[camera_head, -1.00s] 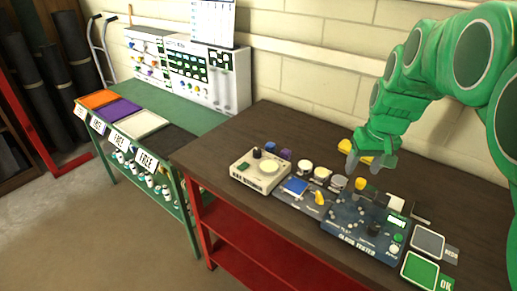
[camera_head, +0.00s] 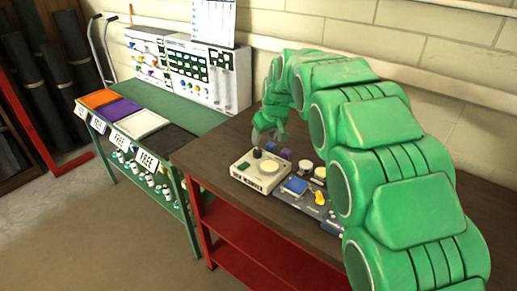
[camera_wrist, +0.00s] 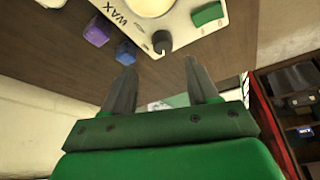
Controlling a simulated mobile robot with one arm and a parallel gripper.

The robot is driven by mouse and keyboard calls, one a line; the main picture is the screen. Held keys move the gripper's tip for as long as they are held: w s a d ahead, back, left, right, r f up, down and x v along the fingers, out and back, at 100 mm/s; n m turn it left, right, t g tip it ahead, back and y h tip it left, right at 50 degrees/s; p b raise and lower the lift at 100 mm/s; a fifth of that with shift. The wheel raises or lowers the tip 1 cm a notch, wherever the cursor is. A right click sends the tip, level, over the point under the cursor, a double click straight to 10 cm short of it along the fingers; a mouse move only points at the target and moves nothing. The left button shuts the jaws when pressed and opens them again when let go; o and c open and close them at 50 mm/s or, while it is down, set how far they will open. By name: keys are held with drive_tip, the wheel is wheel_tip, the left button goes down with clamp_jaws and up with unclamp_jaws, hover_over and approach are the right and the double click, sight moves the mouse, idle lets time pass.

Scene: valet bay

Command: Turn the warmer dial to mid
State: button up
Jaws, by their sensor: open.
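The cream wax warmer (camera_head: 262,178) sits on the dark wooden bench, with a round pale top and a green piece beside it. It also shows at the top of the wrist view (camera_wrist: 205,28). Its black dial (camera_head: 257,153) stands upright at the back left corner; in the wrist view the dial (camera_wrist: 162,41) lies just beyond the fingertips. I cannot read its setting. My gripper (camera_head: 268,137) is open and empty, close behind the dial. In the wrist view its two fingers (camera_wrist: 160,66) are spread, with the dial centred ahead of the gap, apart from both.
A blue block (camera_wrist: 125,52) and a purple block (camera_wrist: 97,33) stand beside the warmer, near one finger. A blue pad (camera_head: 295,186) and a yellow knob (camera_head: 320,198) lie to the right. My arm hides the bench's right part. A green table (camera_head: 200,120) stands left.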

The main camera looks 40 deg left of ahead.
sight(258, 150)
drive_tip(key=shift+a+x, duration=0.1)
drive_tip(key=shift+x, duration=1.95)
drive_tip(key=shift+a+x, duration=0.15)
drive_tip(key=shift+x, duration=1.9)
drive_tip(key=shift+s, duration=0.15)
drive_tip(key=c, duration=1)
drive_tip(key=shift+r, duration=0.1)
